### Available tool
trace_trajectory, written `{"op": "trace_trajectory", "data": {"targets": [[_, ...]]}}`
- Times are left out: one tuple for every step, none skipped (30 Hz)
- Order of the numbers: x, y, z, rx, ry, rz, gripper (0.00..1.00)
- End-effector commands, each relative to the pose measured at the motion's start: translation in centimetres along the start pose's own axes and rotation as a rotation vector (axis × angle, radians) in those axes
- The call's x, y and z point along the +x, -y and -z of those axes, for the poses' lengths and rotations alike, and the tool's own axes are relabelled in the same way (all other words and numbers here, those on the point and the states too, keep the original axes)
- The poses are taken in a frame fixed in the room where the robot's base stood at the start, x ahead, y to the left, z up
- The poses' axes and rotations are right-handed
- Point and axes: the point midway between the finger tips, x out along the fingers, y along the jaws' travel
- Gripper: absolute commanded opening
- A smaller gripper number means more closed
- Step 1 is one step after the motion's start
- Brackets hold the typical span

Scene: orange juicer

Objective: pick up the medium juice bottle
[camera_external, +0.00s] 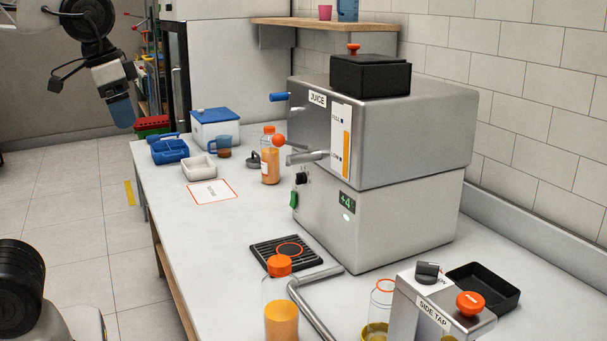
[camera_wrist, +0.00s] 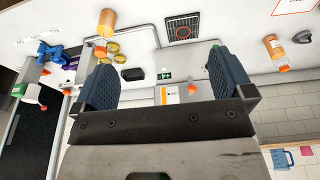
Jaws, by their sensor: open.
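A bottle of orange juice with an orange cap (camera_external: 270,165) stands on the counter left of the juicer; it also shows at right in the wrist view (camera_wrist: 272,45). Another capped bottle (camera_external: 281,318), part filled with orange juice, stands at the front, cut by the frame edge; it also shows at upper left in the wrist view (camera_wrist: 106,22). I cannot tell which is the medium one. My gripper (camera_external: 120,108) hangs at upper left, away from both bottles. In the wrist view its blue fingers (camera_wrist: 162,62) are wide apart and empty.
The steel juicer (camera_external: 400,215) fills the middle of the counter, its tap and handles sticking out left. A drip grate (camera_external: 270,250) lies before it. A side tap unit (camera_external: 432,308) and bent pipe (camera_external: 315,310) stand in front. The counter's left strip (camera_external: 190,235) is mostly clear.

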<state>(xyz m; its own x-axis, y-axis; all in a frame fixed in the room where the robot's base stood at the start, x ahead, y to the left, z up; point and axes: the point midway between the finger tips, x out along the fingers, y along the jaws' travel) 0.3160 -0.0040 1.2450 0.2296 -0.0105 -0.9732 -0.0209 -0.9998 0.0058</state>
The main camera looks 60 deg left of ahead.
Motion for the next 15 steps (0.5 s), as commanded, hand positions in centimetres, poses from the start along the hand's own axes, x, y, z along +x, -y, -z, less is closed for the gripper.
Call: {"op": "trace_trajectory", "data": {"targets": [[-0.7, 0.0, 0.2, 0.000, -0.002, 0.000, 0.99], [-0.4, 0.1, 0.4, -0.002, -0.005, -0.001, 0.99], [-0.3, 0.1, 0.7, -0.004, -0.011, -0.002, 0.99], [-0.3, 0.1, 1.0, -0.005, -0.017, -0.003, 0.99], [-0.3, 0.2, 1.2, -0.006, -0.022, -0.004, 0.99], [-0.3, 0.2, 1.5, -0.007, -0.028, -0.005, 0.99], [-0.2, 0.2, 1.8, -0.009, -0.033, -0.006, 0.99], [-0.2, 0.3, 2.1, -0.010, -0.039, -0.007, 0.99], [-0.2, 0.3, 2.4, -0.012, -0.047, -0.009, 0.99], [-0.2, 0.4, 2.7, -0.013, -0.052, -0.010, 0.99], [-0.1, 0.5, 3.0, -0.015, -0.058, -0.011, 0.99], [-0.1, 0.5, 3.6, -0.017, -0.069, -0.013, 0.99], [0.0, 0.6, 3.9, -0.019, -0.076, -0.014, 0.99], [0.0, 0.7, 4.3, -0.021, -0.083, -0.015, 0.99], [0.1, 0.8, 5.0, -0.024, -0.097, -0.016, 0.99]]}}
